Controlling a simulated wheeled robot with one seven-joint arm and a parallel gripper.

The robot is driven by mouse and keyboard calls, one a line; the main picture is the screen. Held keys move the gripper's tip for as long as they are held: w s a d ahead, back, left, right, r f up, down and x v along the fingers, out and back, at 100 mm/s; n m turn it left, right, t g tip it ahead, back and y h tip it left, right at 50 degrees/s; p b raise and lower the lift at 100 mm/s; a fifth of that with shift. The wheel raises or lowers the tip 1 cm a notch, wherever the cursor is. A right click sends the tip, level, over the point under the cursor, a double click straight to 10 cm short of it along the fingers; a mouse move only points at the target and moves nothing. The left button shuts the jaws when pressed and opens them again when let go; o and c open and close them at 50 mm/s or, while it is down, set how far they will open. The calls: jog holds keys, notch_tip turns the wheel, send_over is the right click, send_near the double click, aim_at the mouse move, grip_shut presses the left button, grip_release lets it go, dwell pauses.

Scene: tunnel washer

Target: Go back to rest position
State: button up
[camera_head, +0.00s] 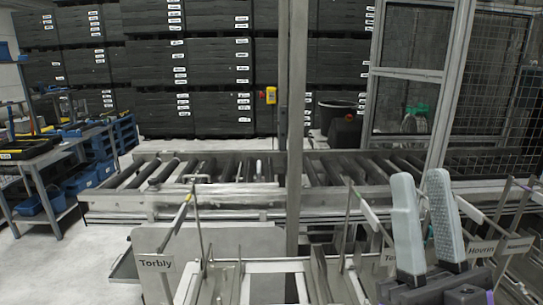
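My gripper (420,176) is at the lower right of the head view. Its two light grey fingers point up and stand apart, with a narrow gap between them. Nothing shows between the fingers, so it looks open and empty. The dark gripper body below is cut off by the bottom edge of the frame. The gripper covers part of a labelled rack behind it.
A roller conveyor (240,192) runs across the middle. Racks with a "Torbly" sign (157,263) stand in front. A metal post (296,130), a mesh fence (497,80) and a workbench (40,155) also show. Stacked black crates fill the back.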

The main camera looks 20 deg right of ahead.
jog(key=s+a+f+n+g+y, duration=0.2)
jog(key=f+g, duration=0.2)
jog(key=f, duration=0.7)
jog(key=s+a+f+n+g+y, duration=0.1)
jog(key=s+f+g+y, duration=0.2)
jog(key=f, duration=0.9)
jog(key=s+a+f+m+g+h, duration=0.1)
jog(key=s+f+g, duration=0.7)
jog(key=s+f, duration=0.6)
jog(key=shift+s+a+f+h, duration=0.15)
jog(key=shift+s+a+h, duration=0.2)
jog(key=shift+s, duration=0.4)
